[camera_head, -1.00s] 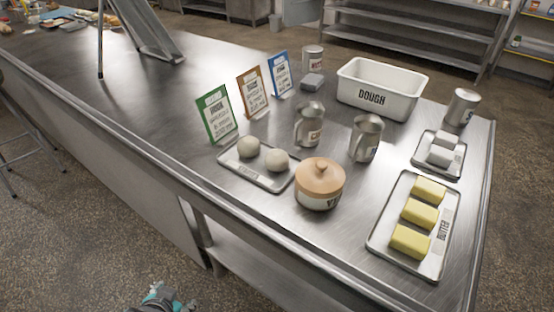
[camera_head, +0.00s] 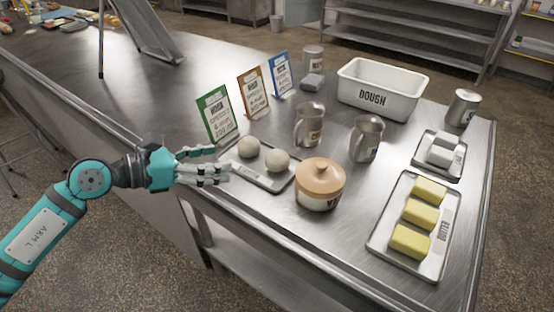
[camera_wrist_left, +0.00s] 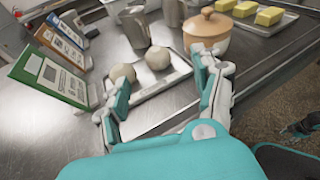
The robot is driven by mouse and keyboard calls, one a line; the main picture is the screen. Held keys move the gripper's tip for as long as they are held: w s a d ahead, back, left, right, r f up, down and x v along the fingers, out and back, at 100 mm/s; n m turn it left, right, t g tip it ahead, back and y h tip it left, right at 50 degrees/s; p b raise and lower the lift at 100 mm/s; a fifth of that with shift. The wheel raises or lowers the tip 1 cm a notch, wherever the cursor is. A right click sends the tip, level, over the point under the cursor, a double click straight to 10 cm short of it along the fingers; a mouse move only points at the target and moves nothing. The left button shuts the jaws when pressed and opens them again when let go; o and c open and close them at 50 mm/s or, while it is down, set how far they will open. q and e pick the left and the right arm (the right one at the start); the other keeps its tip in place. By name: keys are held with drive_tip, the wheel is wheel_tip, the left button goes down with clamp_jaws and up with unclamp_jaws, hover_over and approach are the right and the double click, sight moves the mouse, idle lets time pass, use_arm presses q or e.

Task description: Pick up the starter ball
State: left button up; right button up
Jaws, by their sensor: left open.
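Two pale round starter balls sit on a small metal tray (camera_head: 271,183) near the table's front edge. The left ball (camera_head: 249,147) and the right ball (camera_head: 277,160) lie close together. My left gripper (camera_head: 222,163) is open and empty, just left of the tray in the head view. In the left wrist view, its fingers (camera_wrist_left: 163,95) are spread on either side of the tray's near part. Both balls, left (camera_wrist_left: 122,73) and right (camera_wrist_left: 158,57), show beyond the fingers. I see no contact with them.
A lidded crock (camera_head: 319,187) stands right of the tray, with metal jugs (camera_head: 309,125) behind. Green (camera_head: 218,114), brown (camera_head: 253,92) and blue (camera_head: 282,75) cards stand behind and left. A butter tray (camera_head: 402,267), sugar tray (camera_head: 420,169) and dough bin (camera_head: 378,100) are farther right.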

use_arm(q)
drive_tip(key=shift+w+a+f+m+y, duration=0.2)
drive_tip(key=shift+a+f+m+y, duration=0.1)
drive_tip(key=shift+a+f+y, duration=0.15)
drive_tip(key=shift+w+d+f, duration=0.1)
drive_tip(key=shift+w+f, duration=0.05)
drive_tip(key=shift+w, duration=0.05)
drive_tip(key=p, duration=0.3)
approach(274, 168)
drive_tip(key=w+d, duration=0.1)
drive_tip(key=w+d+r, duration=0.1)
drive_tip(key=d, duration=0.1)
drive_tip(key=shift+w+d+r, duration=0.25)
drive_tip(key=shift+w+d, duration=0.05)
drive_tip(key=shift+w, duration=0.05)
drive_tip(key=p+x, duration=0.2)
drive_tip(key=x, duration=0.3)
drive_tip(key=shift+s+d+r, duration=0.1)
drive_tip(key=shift+d, duration=0.15)
drive_tip(key=shift+c, duration=0.7)
drive_tip(key=c, duration=0.8)
